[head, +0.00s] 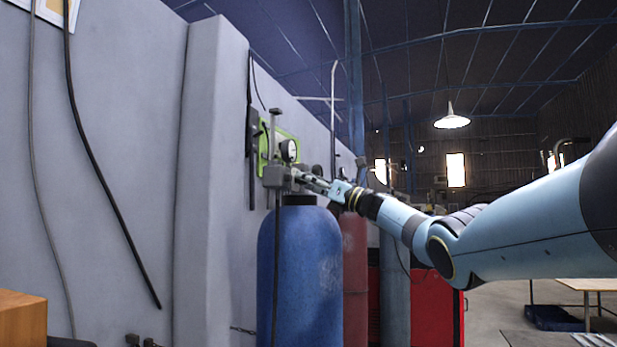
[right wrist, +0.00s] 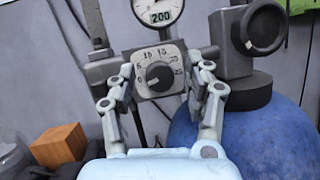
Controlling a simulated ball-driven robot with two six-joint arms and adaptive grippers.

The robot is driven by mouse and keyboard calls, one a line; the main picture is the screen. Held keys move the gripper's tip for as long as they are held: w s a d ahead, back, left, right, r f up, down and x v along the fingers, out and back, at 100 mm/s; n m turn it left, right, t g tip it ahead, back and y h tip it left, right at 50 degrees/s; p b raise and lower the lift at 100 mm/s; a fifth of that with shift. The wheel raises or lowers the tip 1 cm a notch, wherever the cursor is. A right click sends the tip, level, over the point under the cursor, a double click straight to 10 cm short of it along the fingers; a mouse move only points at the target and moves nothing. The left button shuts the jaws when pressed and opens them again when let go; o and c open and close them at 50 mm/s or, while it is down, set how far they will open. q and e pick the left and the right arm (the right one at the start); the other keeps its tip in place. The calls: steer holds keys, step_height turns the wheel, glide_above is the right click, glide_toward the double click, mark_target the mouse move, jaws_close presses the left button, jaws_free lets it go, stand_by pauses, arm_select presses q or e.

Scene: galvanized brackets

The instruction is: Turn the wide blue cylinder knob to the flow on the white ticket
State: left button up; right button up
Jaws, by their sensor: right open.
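The wide blue cylinder (head: 300,275) stands against the grey wall in the head view, and its rounded shoulder (right wrist: 248,138) fills the lower right of the right wrist view. A grey regulator sits above it with a dark round knob (right wrist: 159,76) on a pale numbered dial plate (right wrist: 140,84). The knob's white mark points to the lower left. My right gripper (right wrist: 165,71) is open, its fingers on either side of the dial plate. I cannot tell whether they touch it. It also reaches the regulator in the head view (head: 299,178). No readable white ticket shows.
A round gauge (right wrist: 158,10) marked 200 sits above the dial. A dark valve handwheel (right wrist: 262,30) is to its right. A red cylinder (head: 354,265) stands just behind the blue one. An orange-brown box (head: 22,318) is at lower left.

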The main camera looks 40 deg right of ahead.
steer(key=shift+w, duration=0.1)
jaws_close()
steer(key=shift+a, duration=0.1)
steer(key=shift+r, duration=0.1)
steer(key=shift+m+g+h+p, duration=0.75)
steer(key=shift+m+g+p, duration=0.6)
steer(key=shift+m, duration=2.7)
steer(key=shift+m+g+h+p, duration=0.85)
steer(key=shift+m+p, duration=0.9)
steer(key=shift+m, duration=2.35)
steer(key=shift+m+g+h+p, duration=0.6)
steer(key=shift+m+g+p, duration=0.85)
steer(key=shift+m, duration=2.6)
